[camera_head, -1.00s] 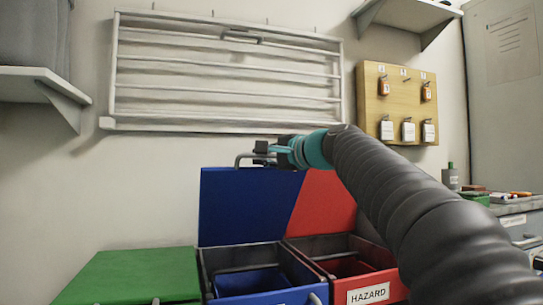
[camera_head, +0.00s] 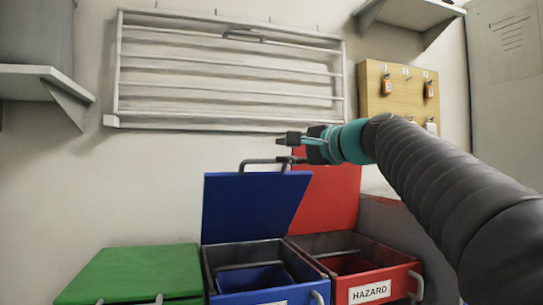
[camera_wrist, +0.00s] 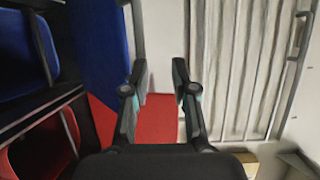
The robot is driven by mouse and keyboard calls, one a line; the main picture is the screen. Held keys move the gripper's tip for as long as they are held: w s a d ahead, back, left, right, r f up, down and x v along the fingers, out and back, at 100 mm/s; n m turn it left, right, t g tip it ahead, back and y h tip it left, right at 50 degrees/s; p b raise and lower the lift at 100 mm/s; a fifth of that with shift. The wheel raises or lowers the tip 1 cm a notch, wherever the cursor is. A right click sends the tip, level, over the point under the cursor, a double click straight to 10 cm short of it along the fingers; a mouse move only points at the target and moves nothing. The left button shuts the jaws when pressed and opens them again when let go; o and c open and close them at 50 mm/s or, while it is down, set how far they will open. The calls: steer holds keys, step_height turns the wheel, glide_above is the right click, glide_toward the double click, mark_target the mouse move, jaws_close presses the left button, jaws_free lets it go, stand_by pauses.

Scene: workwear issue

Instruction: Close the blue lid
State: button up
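The blue lid (camera_head: 250,208) stands raised at the back of the blue bin (camera_head: 270,287), leaning slightly. Its grey bar handle (camera_head: 262,161) runs along the top edge. My gripper (camera_head: 287,147) is at the right end of this handle, with one finger close to it; I cannot tell if they touch. In the wrist view the two fingers (camera_wrist: 155,80) are apart with nothing held between them. The blue lid (camera_wrist: 88,40) shows there to the left of the fingers.
A red lid (camera_head: 325,195) stands raised behind the red HAZARD bin (camera_head: 340,290), right of the blue one. A green lid (camera_head: 130,274) lies flat at left. A wall rack (camera_head: 230,124) and key board (camera_head: 375,105) are behind. Open air lies left of the blue lid.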

steer(key=shift+v, duration=2.4)
steer(key=shift+a+f, duration=0.1)
